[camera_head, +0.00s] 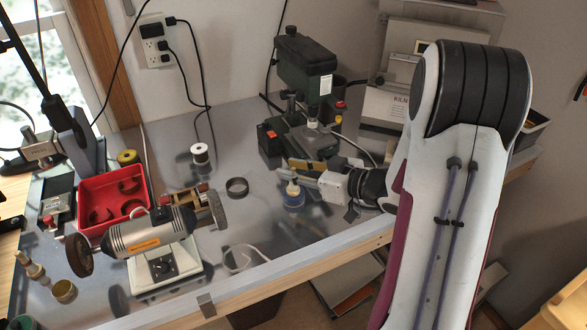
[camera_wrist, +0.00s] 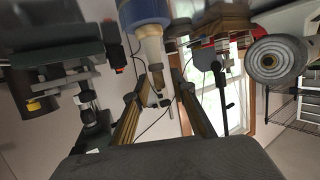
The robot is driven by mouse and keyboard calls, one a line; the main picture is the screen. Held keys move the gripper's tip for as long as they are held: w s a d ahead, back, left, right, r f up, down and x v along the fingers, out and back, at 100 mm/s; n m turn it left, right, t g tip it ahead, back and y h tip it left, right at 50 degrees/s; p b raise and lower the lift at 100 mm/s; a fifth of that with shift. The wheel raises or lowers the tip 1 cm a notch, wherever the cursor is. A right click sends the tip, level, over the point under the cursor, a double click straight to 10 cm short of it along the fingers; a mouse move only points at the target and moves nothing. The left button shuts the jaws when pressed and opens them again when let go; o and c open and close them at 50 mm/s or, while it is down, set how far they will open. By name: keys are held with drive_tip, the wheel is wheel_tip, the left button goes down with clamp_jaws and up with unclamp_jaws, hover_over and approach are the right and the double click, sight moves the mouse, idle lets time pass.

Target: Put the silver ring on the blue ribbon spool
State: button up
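A dark grey metallic ring (camera_head: 237,187), the likely silver ring, lies on the grey bench between the grinder and my gripper. The only clearly blue object (camera_head: 294,200) stands upright just beyond my gripper's tips; it has a pale tapering top and may be the blue ribbon spool, though it looks bottle-like. It also shows at the top of the wrist view as a blue band (camera_wrist: 145,12) with a cream neck. My gripper (camera_head: 304,174) is low over the bench. In the wrist view its fingers (camera_wrist: 158,92) are spread, with the pale neck showing between them; contact is unclear.
A bench grinder (camera_head: 150,236) stands at left, with a red bin (camera_head: 112,205) of brown rings behind it. A white spool (camera_head: 199,153) and a yellow spool (camera_head: 128,157) stand farther back. A green drill press (camera_head: 306,70) rises behind my gripper. A pale cord lies near the front edge.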

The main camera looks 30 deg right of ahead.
drive_tip(key=shift+r, duration=0.1)
drive_tip(key=shift+s+d+r, duration=0.1)
drive_tip(key=v, duration=1.1)
drive_tip(key=shift+s, duration=0.3)
drive_tip(key=shift+d, duration=0.15)
drive_tip(key=shift+w+r, duration=0.1)
idle(0.6)
